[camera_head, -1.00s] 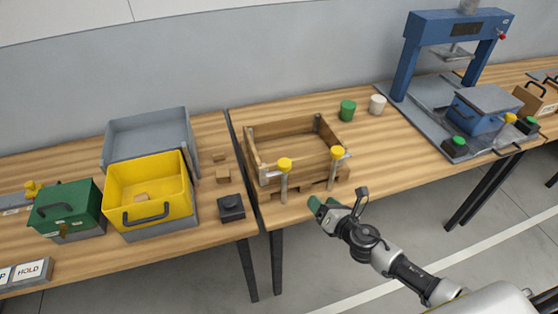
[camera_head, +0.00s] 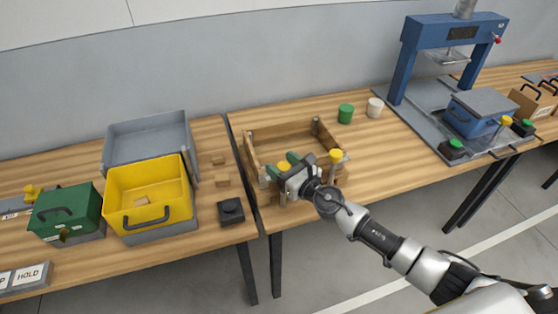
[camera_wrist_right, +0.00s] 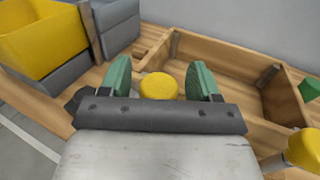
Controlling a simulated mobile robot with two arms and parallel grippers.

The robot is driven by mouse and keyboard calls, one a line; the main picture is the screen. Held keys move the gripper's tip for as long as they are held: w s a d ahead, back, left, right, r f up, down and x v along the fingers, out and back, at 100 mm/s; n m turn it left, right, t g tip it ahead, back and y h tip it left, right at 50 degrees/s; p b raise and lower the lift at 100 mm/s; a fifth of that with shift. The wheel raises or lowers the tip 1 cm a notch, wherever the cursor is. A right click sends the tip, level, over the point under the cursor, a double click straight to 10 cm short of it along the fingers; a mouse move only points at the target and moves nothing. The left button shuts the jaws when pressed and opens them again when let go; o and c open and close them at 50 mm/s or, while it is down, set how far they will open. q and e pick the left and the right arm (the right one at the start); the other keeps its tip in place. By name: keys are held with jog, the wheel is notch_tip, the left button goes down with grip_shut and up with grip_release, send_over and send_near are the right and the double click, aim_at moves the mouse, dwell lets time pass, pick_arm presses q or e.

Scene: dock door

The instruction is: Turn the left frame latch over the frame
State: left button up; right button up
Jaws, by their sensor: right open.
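The knob (camera_wrist_right: 160,86) also shows in the right wrist view, between the fingers. My right gripper (camera_head: 281,165) is open, its green fingertips either side of the knob with gaps. The right latch's yellow knob (camera_head: 336,156) stands at the front right, and shows in the right wrist view (camera_wrist_right: 304,147). My left gripper is not in view.
A yellow bin (camera_head: 150,190), a grey bin (camera_head: 150,138) and a green box (camera_head: 66,210) stand on the left table. A blue press (camera_head: 400,60) stands at right.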

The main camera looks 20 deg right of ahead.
jog(key=shift+w+a, duration=0.35)
jog(key=shift+w, duration=0.3)
